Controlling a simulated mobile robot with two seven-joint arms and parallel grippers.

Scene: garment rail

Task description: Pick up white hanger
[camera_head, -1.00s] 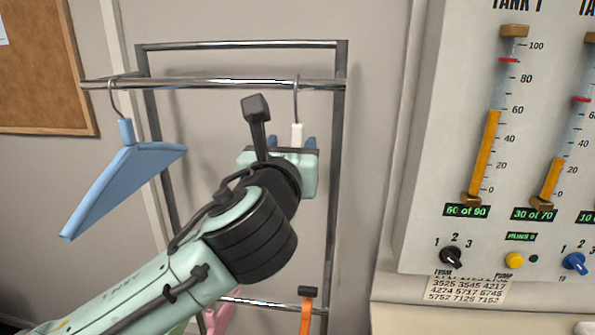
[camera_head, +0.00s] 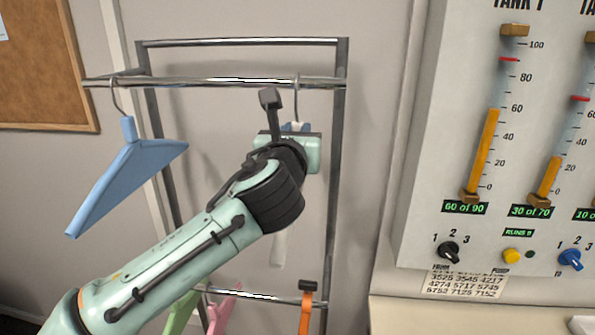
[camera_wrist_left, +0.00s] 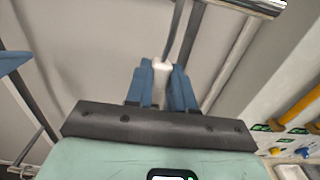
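The white hanger hangs by its metal hook (camera_head: 296,100) from the upper rail (camera_head: 215,83). Its lower white end (camera_head: 279,248) shows below my left wrist, and my arm hides most of its body. My left gripper (camera_head: 295,127) is at the hanger's neck. In the left wrist view, the blue fingers (camera_wrist_left: 162,84) sit close against both sides of the white neck (camera_wrist_left: 161,70), shut on it. My right gripper is not in view.
A blue hanger (camera_head: 125,180) hangs to the left on the same rail. Green (camera_head: 180,312), pink (camera_head: 222,312) and orange (camera_head: 305,315) hangers are on the lower rail. A tank gauge panel (camera_head: 470,120) stands to the right.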

